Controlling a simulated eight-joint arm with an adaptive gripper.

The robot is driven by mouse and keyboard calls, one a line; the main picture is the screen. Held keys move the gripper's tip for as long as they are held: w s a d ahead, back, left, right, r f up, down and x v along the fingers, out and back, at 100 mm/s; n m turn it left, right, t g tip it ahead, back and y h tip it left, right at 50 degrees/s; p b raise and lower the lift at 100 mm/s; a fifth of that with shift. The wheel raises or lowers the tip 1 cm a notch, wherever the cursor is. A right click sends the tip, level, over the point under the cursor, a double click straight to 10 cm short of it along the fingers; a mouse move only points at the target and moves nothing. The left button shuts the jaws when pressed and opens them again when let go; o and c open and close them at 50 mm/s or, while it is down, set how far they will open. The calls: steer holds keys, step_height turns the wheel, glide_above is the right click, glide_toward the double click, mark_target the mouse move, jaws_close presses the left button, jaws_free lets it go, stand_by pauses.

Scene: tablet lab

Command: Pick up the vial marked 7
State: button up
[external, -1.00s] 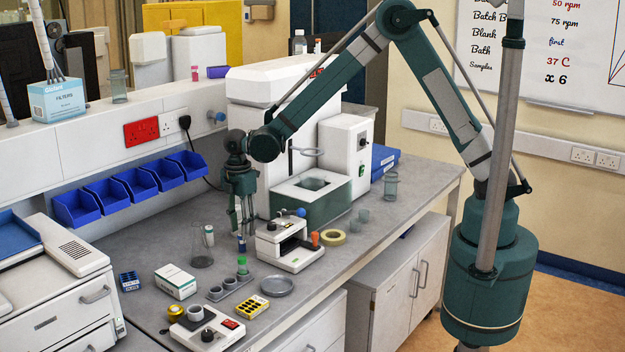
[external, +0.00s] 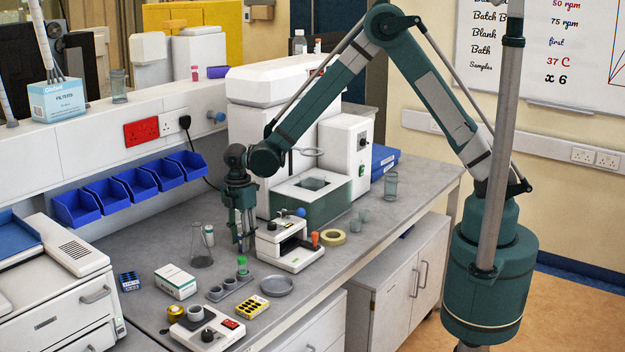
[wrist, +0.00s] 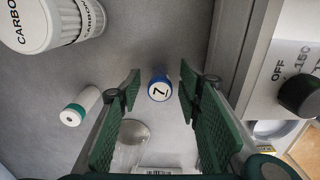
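The vial marked 7 (wrist: 159,88) stands on the grey bench in the wrist view, its blue cap with a white 7 facing the camera. My gripper (wrist: 160,84) is open above it, one green finger on each side, with visible gaps between the fingers and the cap. In the external view my gripper (external: 243,242) points down at the bench left of the small white press-like device, and its fingers mostly hide the vial there.
A white machine with a dark knob (wrist: 300,95) borders the right side.

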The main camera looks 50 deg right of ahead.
steer(key=c, duration=0.9)
steer(key=shift+r, duration=0.15)
steer(key=shift+c, duration=0.2)
steer(key=shift+r, duration=4.85)
